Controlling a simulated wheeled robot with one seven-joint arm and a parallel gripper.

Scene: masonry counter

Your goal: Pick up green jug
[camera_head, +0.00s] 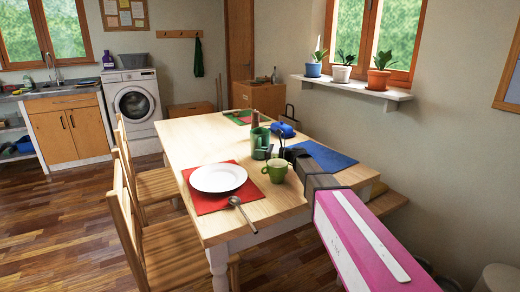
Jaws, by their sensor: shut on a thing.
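The green jug (258,138) stands upright near the middle of the wooden table, partly hidden by my gripper. My gripper (270,150) reaches in from the right, with its dark fingers against the jug's near right side. It is shut on the jug, though the fingertips are small and dark here. I cannot tell whether the jug's base is clear of the tabletop.
A lighter green cup (277,170) stands just in front of my gripper. A white plate (218,178) lies on a red mat (205,203), with a spoon (240,212) beside it. A blue dish (286,131) and brown bottle (255,118) stand behind. Chairs line the left side.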

